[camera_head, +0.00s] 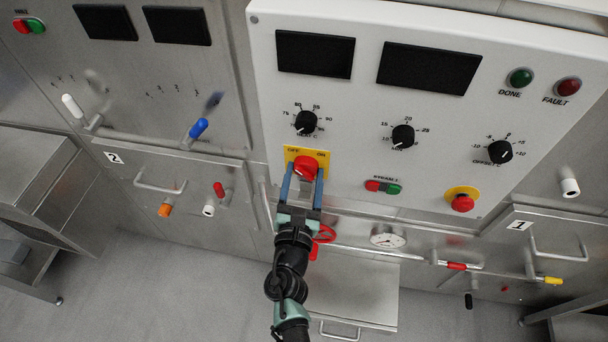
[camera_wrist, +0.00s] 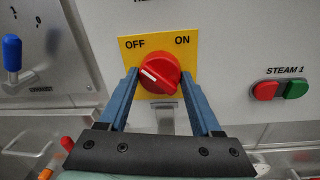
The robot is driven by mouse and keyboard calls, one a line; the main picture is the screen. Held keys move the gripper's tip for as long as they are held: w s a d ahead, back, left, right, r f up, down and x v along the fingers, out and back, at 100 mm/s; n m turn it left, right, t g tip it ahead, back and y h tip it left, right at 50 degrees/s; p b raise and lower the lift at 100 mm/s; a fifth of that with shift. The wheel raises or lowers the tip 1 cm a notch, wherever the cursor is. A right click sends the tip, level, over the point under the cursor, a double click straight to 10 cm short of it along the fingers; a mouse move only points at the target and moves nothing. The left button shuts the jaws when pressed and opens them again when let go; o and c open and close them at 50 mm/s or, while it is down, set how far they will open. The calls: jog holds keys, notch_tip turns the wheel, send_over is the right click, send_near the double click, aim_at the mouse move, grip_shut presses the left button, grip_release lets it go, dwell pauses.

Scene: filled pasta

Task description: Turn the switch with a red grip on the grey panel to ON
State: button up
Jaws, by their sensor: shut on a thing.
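The switch's round red grip (camera_head: 305,163) sits on a yellow plate (camera_head: 291,154) marked OFF at left and ON at right, on the grey panel (camera_head: 345,115). In the wrist view the red grip (camera_wrist: 163,70) has a white mark pointing left and slightly up, on the OFF side. My gripper (camera_head: 305,173) reaches up from below, with one blue finger on each side of the grip. It is shut on the grip; the wrist view also shows my gripper (camera_wrist: 159,76) there. The fingers hide parts of the plate's lower sides.
Black dials (camera_head: 305,122) sit above the switch. A red and green STEAM 1 button pair (camera_head: 383,187) is to its right, with a red emergency-style button (camera_head: 462,203) further right. A red valve wheel (camera_head: 324,234) and a gauge (camera_head: 387,236) are below.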

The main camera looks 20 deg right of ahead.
jog(key=c, duration=0.4)
jog(key=shift+f, duration=0.1)
jog(key=m+b, duration=0.8)
jog(key=m, duration=0.1)
jog(key=m+h+b, duration=0.1)
jog(key=m+b, duration=0.8)
jog(key=shift+w+a+m+h, duration=0.1)
jog(key=shift+a+m+h, duration=0.1)
jog(key=shift+m+h, duration=0.1)
dwell(0.3)
